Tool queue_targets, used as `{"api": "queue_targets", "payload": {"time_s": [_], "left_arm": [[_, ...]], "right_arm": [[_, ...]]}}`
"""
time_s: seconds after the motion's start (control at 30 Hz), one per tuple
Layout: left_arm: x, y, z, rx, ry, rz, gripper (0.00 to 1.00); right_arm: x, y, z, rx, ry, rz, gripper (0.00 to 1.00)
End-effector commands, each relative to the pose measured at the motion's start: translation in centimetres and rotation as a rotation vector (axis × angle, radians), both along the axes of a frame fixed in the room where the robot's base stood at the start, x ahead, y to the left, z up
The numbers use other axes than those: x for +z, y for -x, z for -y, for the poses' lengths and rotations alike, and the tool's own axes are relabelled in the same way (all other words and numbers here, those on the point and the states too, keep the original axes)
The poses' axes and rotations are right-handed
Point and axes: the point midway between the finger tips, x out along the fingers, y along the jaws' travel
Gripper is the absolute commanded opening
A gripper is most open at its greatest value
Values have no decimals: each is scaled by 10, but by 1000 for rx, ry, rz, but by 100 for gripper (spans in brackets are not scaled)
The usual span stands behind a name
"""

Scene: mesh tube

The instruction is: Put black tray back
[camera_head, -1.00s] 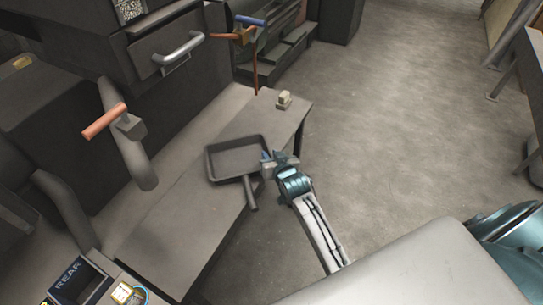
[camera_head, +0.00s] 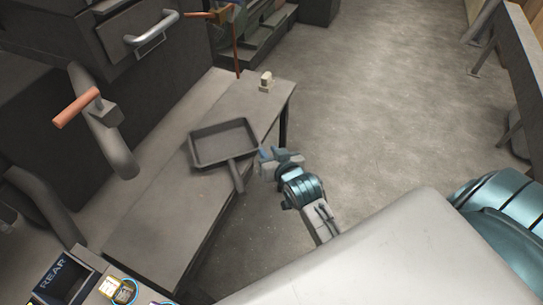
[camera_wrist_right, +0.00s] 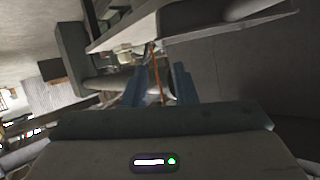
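The black tray (camera_head: 222,143), shallow and square with a handle (camera_head: 237,176), lies flat on the grey bench (camera_head: 160,222). Its handle points toward the front and reaches past the bench's right edge. My right gripper (camera_head: 271,157) is just right of the tray and handle, beyond the bench edge, and looks apart from them. In the right wrist view its two blue fingers (camera_wrist_right: 159,87) stand apart with nothing held between them. I cannot make out the tray in the right wrist view. My left gripper is not in view.
A small pale block (camera_head: 265,81) sits at the bench's far end, near an upright orange rod (camera_head: 236,48). A dark machine with a silver handle (camera_head: 152,36) and an orange-gripped lever (camera_head: 77,107) stands left. Open floor (camera_head: 370,110) lies right of the bench.

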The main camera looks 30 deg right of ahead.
Motion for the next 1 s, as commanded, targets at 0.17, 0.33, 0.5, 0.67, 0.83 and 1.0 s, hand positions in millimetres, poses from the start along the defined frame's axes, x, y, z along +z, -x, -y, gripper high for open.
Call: {"api": "queue_targets", "payload": {"time_s": [0.17, 0.33, 0.5, 0.67, 0.83, 1.0], "left_arm": [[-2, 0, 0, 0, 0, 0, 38], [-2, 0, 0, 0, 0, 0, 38], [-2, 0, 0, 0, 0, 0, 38], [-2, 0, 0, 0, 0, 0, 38], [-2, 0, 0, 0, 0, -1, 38], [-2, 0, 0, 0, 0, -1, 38]], "right_arm": [[4, 10, -1, 0, 0, 0, 25], [5, 11, -1, 0, 0, 0, 25], [-21, 10, -1, 6, 7, -40, 25], [-126, 19, 1, 35, 35, -198, 25], [-274, 70, 9, 75, 75, -427, 25], [-402, 165, 24, 110, 103, -654, 25]]}}
